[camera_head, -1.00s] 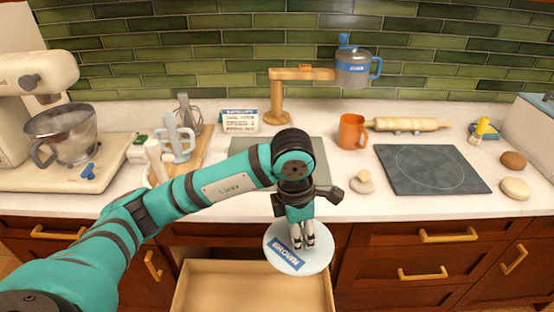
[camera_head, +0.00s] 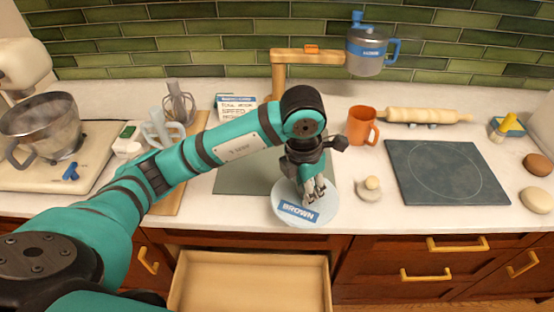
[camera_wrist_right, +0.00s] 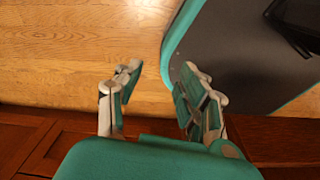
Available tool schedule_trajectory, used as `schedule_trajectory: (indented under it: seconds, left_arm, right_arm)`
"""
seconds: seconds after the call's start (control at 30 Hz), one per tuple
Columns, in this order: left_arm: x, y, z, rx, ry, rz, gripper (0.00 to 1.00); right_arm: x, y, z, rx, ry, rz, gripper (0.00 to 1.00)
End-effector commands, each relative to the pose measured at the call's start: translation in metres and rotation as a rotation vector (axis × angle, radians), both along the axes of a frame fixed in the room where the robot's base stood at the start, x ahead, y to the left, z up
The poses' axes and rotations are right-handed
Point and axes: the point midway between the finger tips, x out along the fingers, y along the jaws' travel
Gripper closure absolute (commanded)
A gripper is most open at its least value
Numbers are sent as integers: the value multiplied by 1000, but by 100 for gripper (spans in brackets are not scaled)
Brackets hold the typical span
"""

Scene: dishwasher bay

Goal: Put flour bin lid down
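A round pale lid (camera_head: 284,196) with a blue label reading "BROWN" is at the counter's front edge in the head view. No other lid is clear. My left gripper (camera_head: 314,193) comes down onto it from above, and its fingers appear shut on a grip at the lid's middle, which they hide. The lid overlaps the counter's front strip in the picture; I cannot tell whether it touches the counter. My right gripper (camera_wrist_right: 160,95) is open and empty in the right wrist view, above the wooden floor.
An open, empty drawer (camera_head: 250,280) juts out below the lid. A grey-green mat (camera_head: 235,180) lies left of the lid. A small knobbed pale item (camera_head: 369,193), a dark board (camera_head: 447,173) and an orange mug (camera_head: 361,126) are to the right. A wooden stand (camera_head: 278,75) is behind.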

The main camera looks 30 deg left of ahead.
Motion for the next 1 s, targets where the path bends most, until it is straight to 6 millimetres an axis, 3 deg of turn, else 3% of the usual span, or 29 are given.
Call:
schedule_trajectory:
  seconds: [0.5, 0.77, 1.0]
  left_arm:
    - [77, 104, -8, 2, 2, 6, 100]
    - [92, 122, -15, 1, 1, 0, 100]
    - [91, 122, -42, 0, 5, 1, 100]
  right_arm:
    - [0, 0, 45, 0, 0, 0, 60]
    - [0, 0, 52, 0, 0, 0, 60]
    - [0, 0, 69, 0, 0, 0, 60]
